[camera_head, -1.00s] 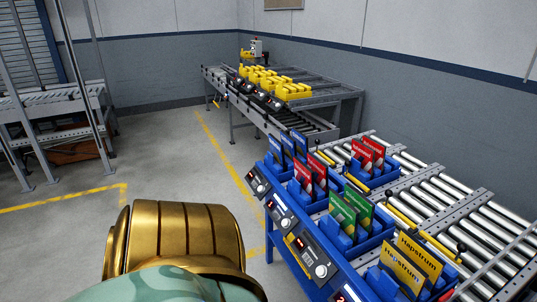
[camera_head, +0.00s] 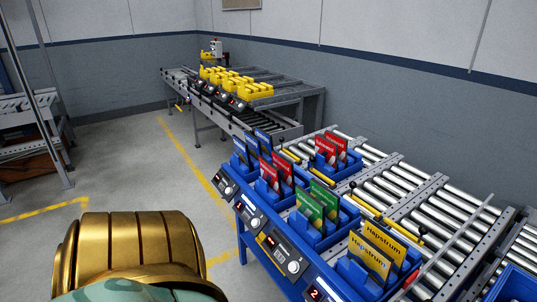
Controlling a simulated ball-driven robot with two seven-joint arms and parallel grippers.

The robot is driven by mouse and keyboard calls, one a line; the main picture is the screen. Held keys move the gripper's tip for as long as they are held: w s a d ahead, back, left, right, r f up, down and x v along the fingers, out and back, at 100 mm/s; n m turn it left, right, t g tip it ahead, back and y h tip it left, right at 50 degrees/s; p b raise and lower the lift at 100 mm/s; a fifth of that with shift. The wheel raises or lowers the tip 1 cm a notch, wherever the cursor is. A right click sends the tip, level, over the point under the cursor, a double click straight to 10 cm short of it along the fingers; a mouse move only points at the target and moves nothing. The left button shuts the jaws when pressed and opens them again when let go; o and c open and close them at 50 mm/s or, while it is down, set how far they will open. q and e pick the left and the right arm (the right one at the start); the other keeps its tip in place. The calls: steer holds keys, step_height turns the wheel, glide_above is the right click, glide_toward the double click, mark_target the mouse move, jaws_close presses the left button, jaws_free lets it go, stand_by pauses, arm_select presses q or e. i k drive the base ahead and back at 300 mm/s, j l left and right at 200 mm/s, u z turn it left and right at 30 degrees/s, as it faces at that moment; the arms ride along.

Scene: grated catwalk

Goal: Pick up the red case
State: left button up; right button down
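Red cases stand upright in blue holders on the roller conveyor. One red group (camera_head: 331,149) is at the back right of the holders, and another red group (camera_head: 276,170) is nearer the front left edge. Each group seems to hold a pair of cases. Which of them is the task's red case I cannot tell. A gold and pale green part of my own body fills the lower left. Neither of my grippers shows in the view.
Blue cases (camera_head: 253,146), green cases (camera_head: 317,202) and yellow cases (camera_head: 376,252) stand in neighbouring blue holders. Control boxes with knobs (camera_head: 285,255) line the conveyor's front edge. A second conveyor carries yellow bins (camera_head: 236,85). The grey floor (camera_head: 140,165) at left is open.

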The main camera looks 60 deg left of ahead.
mark_target(270, 173)
steer(key=u, duration=1.95)
